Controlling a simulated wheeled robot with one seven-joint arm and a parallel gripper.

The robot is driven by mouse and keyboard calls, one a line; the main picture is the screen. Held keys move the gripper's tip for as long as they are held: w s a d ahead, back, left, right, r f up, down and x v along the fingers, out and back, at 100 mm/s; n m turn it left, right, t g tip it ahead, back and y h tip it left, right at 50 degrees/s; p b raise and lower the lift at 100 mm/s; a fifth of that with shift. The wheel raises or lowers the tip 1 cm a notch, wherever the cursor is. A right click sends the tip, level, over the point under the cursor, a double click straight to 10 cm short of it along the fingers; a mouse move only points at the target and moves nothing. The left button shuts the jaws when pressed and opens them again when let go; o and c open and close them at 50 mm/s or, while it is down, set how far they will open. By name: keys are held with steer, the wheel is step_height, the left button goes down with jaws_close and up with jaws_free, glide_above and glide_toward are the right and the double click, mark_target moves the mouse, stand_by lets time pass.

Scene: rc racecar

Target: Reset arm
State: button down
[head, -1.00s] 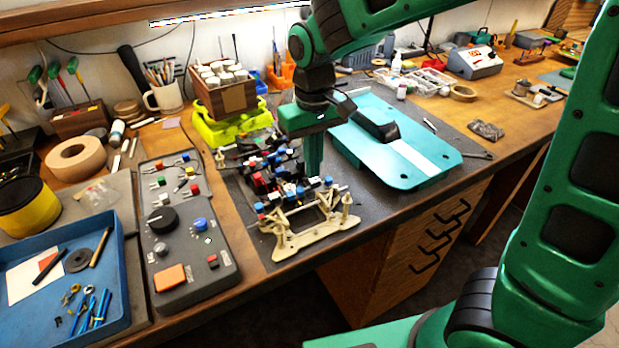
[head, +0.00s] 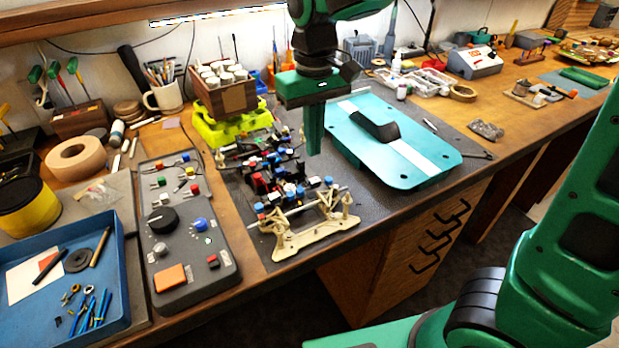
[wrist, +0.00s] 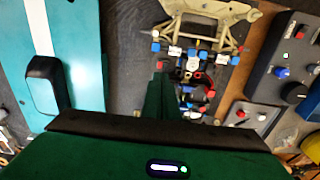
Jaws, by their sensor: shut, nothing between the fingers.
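My green gripper (head: 314,148) is in the middle of the head view, pointing down. It is shut and holds nothing. The racecar chassis (head: 285,190) lies on the dark mat, with a tan front frame and blue, red and white parts. My gripper hangs above its right side, near the gap to the teal body shell (head: 395,145), which has a white stripe and a black raised piece. In the wrist view my fingers (wrist: 162,88) point toward the chassis (wrist: 198,55), and the shell (wrist: 75,45) is at left. Whether the fingertips touch anything is hard to tell.
A grey control box (head: 185,225) and a blue tray (head: 120,300) of small parts stand at left. A lime green holder (head: 232,125) and a wooden box of white-capped bottles (head: 225,95) are behind the chassis. A plier-like tool lies right of the shell.

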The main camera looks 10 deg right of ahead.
steer(key=shift+d, duration=0.1)
stand_by(0.3)
steer(key=s+d+m, duration=0.1)
steer(key=s+d, duration=0.1)
steer(key=d, duration=0.4)
steer(key=s+d+m, duration=0.2)
steer(key=d, duration=0.4)
steer(key=s+d+m, duration=0.1)
steer(key=s+d, duration=0.1)
steer(key=d, duration=0.4)
steer(key=shift+s+d+f+m, duration=0.1)
steer(key=shift+s+f+m, duration=0.2)
steer(key=shift+f, duration=0.1)
steer(key=s+d+f+m, duration=0.2)
steer(key=s+d, duration=0.3)
steer(key=s, duration=0.3)
steer(key=s+d+f+m, duration=0.2)
steer(key=s+d+m, duration=0.1)
steer(key=s+d, duration=0.3)
steer(key=shift+s, duration=0.85)
